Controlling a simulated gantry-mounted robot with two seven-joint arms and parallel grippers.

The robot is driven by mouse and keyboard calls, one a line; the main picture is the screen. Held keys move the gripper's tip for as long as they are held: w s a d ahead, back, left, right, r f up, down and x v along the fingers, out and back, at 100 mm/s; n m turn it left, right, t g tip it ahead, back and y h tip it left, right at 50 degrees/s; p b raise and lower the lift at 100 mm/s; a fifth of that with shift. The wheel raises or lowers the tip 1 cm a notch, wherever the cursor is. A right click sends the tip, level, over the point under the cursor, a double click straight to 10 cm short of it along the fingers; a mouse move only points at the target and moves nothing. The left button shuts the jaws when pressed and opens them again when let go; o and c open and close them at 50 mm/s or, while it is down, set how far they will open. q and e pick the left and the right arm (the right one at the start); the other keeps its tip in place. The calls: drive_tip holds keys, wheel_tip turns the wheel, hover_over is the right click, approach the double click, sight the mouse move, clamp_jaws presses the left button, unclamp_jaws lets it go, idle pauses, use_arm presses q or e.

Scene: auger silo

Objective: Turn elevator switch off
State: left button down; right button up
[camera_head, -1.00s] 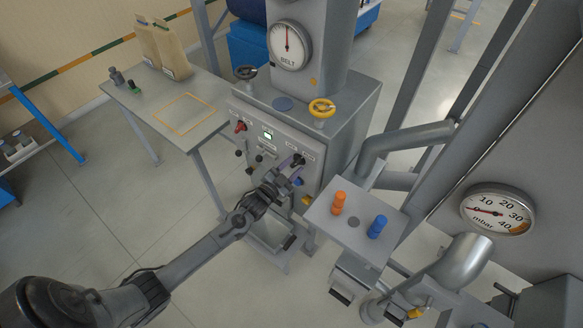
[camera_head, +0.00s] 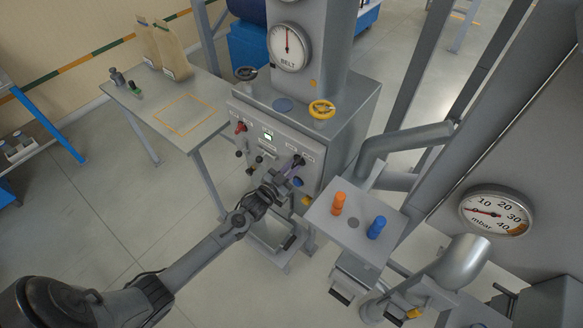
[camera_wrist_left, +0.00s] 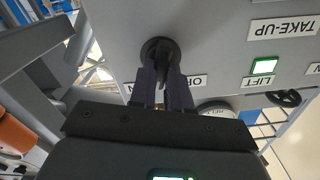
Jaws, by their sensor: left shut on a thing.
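The elevator switch is a black rotary knob (camera_wrist_left: 160,52) on the grey control panel (camera_head: 265,141). In the left wrist view a small label (camera_wrist_left: 194,80) beside it is partly covered by a finger, and its text is upside down. My left gripper (camera_wrist_left: 164,76) has its two dark fingers on either side of the knob's handle and is shut on it. In the head view this gripper (camera_head: 295,167) reaches the right part of the panel from below. The knob's exact angle is hard to read. My right gripper is not in view.
A lit green lamp (camera_wrist_left: 264,67) sits by the LIFT label.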

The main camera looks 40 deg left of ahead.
use_arm(q)
drive_tip(key=n+p, duration=0.1)
drive_tip(key=n, duration=0.4)
drive_tip(key=shift+a, duration=0.1)
drive_tip(key=shift+a+n+p, duration=0.1)
drive_tip(key=shift+n+p, duration=0.6)
drive_tip(key=shift+n, duration=1.6)
drive_tip(key=c, duration=1.1)
unclamp_jaws()
drive_tip(key=shift+s, duration=0.1)
drive_tip(key=shift+s+d, duration=0.2)
drive_tip(key=shift+s, duration=5.15)
